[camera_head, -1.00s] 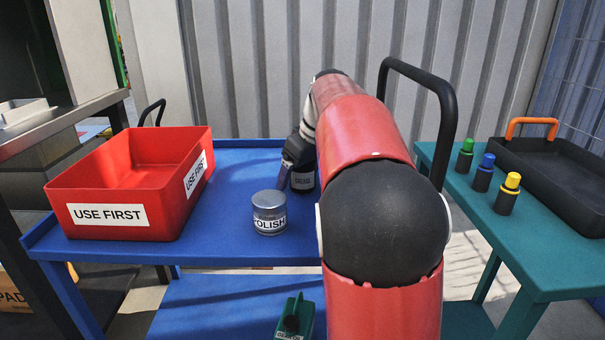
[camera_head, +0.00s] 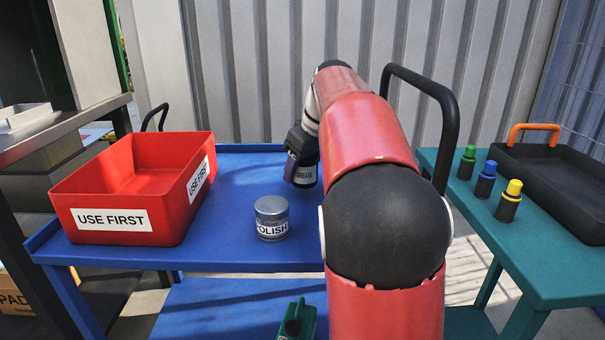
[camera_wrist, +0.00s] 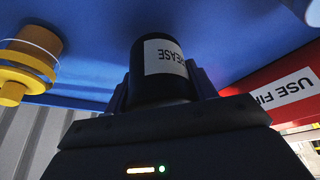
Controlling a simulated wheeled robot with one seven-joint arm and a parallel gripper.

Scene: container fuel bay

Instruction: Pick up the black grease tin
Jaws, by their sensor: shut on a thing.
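The black grease tin (camera_head: 307,174), with a white GREASE label, is at the back right of the blue cart top, partly behind my arm. My gripper (camera_head: 299,158) is over it and shut on it. In the wrist view, the tin (camera_wrist: 162,62) sits between the two fingers of my gripper (camera_wrist: 163,90), with its label upside down. I cannot tell whether the tin's base is clear of the cart top.
A grey POLISH tin (camera_head: 271,218) stands nearby on the blue cart (camera_head: 235,185). A red USE FIRST bin (camera_head: 108,220) is at left. A black cart handle (camera_head: 447,110) rises right of my arm. Several coloured-capped bottles (camera_head: 484,180) and a black tray (camera_head: 560,190) are on the teal cart.

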